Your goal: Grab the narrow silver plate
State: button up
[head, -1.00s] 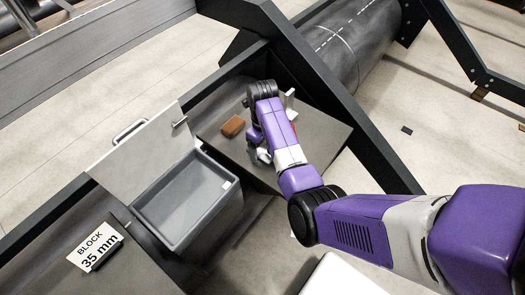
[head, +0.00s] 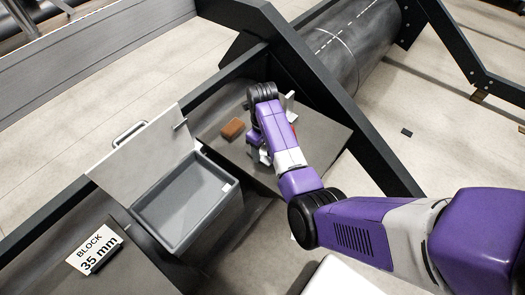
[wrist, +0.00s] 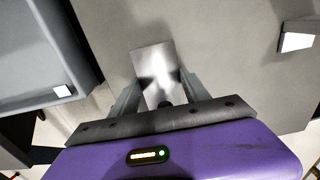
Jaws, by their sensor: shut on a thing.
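The narrow silver plate (wrist: 154,66) shows in the middle of the wrist view, a shiny flat strip over the grey tabletop. My gripper (wrist: 158,92) has one finger along each side of the plate and is shut on it. The plate's near end is hidden by the gripper body. In the head view my gripper (head: 262,157) is low over the grey table (head: 325,140). My arm covers much of this spot there, and I cannot tell whether the plate touches the table.
A brown block (head: 232,128) lies on the table left of my gripper. A light upright piece (head: 289,101) stands behind my wrist, with something red beside it. An open grey bin (head: 180,243) with a raised lid stands left, near a sign reading "BLOCK 35 mm" (head: 95,250).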

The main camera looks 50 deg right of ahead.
jog(key=shift+w+r, duration=0.1)
jog(key=shift+r, duration=0.25)
jog(key=shift+a+r, duration=0.15)
jog(key=shift+a, duration=0.1)
jog(key=a, duration=0.3)
jog(key=a+b, duration=0.1)
jog(key=a, duration=0.3)
jog(key=shift+s+a, duration=0.2)
jog(key=shift+a, duration=0.1)
notch_tip(320, 180, up, 14)
jog(key=p, duration=0.6)
